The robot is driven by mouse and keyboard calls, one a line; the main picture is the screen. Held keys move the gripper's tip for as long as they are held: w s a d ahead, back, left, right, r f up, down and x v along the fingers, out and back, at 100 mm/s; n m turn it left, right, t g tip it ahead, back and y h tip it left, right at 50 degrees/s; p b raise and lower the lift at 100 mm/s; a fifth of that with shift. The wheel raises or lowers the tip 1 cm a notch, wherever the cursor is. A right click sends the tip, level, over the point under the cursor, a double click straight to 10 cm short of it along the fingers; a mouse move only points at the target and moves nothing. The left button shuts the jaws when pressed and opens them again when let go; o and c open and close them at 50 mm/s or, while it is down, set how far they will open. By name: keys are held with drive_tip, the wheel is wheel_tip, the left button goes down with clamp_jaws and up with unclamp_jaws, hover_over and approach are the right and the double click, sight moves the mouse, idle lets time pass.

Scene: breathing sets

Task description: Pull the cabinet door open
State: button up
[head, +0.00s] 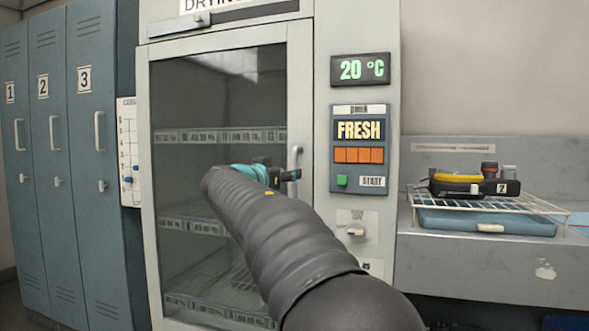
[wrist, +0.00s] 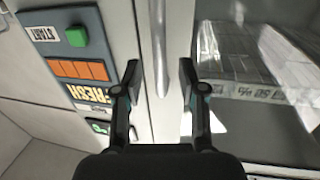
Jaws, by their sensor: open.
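The cabinet door (head: 300,110) has a pale frame around a dark glass pane and looks closed. Its upright metal handle (head: 294,158) is on the right side of the frame. In the wrist view the handle (wrist: 158,45) is a grey bar between my two fingers. My gripper (head: 282,177) is at the lower part of the handle, partly hidden behind my arm. In the wrist view my gripper (wrist: 160,78) is open, a finger on each side of the bar, with gaps visible. I cannot tell how deep the bar sits between the fingers.
A control panel (head: 359,148) is right of the door. Blue numbered lockers (head: 92,190) stand at the left. At the right, a counter (head: 480,270) carries a wire rack (head: 540,206) with a black and yellow device (head: 460,182). Shelves (head: 195,226) show behind the glass.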

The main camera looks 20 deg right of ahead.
drive_tip(key=p+x, duration=0.1)
drive_tip(key=x, duration=0.3)
drive_tip(key=shift+d, duration=0.15)
clamp_jaws()
